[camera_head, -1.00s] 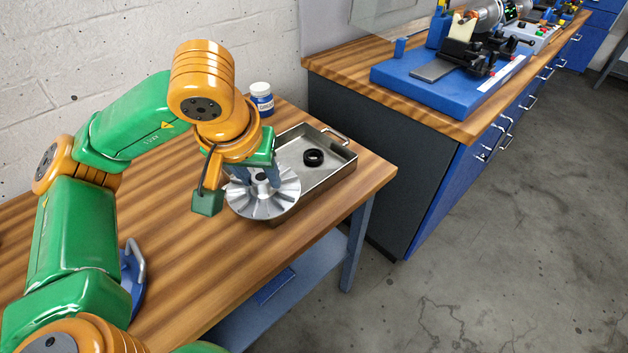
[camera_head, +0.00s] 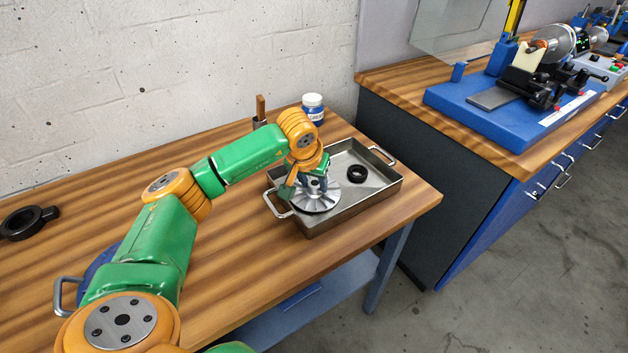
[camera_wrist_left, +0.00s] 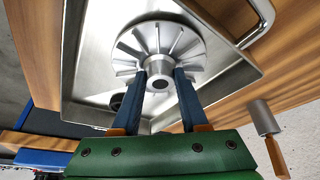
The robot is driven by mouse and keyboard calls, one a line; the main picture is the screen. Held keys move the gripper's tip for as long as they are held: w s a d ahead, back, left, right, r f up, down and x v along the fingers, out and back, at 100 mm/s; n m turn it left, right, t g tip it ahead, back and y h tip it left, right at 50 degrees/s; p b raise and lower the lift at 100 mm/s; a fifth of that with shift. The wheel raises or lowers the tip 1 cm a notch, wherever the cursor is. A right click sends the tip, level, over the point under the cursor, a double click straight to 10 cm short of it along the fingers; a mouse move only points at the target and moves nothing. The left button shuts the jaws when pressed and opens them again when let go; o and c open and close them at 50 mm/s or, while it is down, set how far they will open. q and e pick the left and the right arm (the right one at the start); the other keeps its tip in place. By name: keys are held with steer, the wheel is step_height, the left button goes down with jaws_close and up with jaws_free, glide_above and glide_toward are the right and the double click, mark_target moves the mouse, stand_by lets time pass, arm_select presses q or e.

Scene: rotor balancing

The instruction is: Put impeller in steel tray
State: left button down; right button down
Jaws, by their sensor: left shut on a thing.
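The silver finned impeller (camera_head: 316,203) is inside the left part of the steel tray (camera_head: 340,222), lying about flat. I cannot tell whether it touches the tray floor. My left gripper (camera_head: 314,184) reaches down over it, shut on its central hub. In the left wrist view the two blue fingers (camera_wrist_left: 166,84) sit on either side of the hub of the impeller (camera_wrist_left: 165,42), with the tray floor (camera_wrist_left: 88,70) around it. A black ring (camera_head: 357,174) lies in the tray to the right of the impeller. My right gripper is not in view.
A white-and-blue jar (camera_head: 313,110) and a wooden-handled tool (camera_head: 260,112) stand behind the tray. A black ring with a stub (camera_head: 28,222) lies at the far left of the wooden bench (camera_head: 110,190). A blue machine (camera_head: 515,110) stands on the other bench.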

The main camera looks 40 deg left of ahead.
arm_select(q)
steer(key=shift+f, duration=0.15)
steer(key=shift+c, duration=2.2)
jaws_free()
steer(key=shift+s, duration=0.1)
steer(key=shift+d+r, duration=0.1)
steer(key=shift+r, duration=0.4)
steer(key=v, duration=1.1)
steer(key=shift+s+r, duration=0.2)
steer(key=shift+s, duration=0.05)
steer(key=shift+d, duration=0.1)
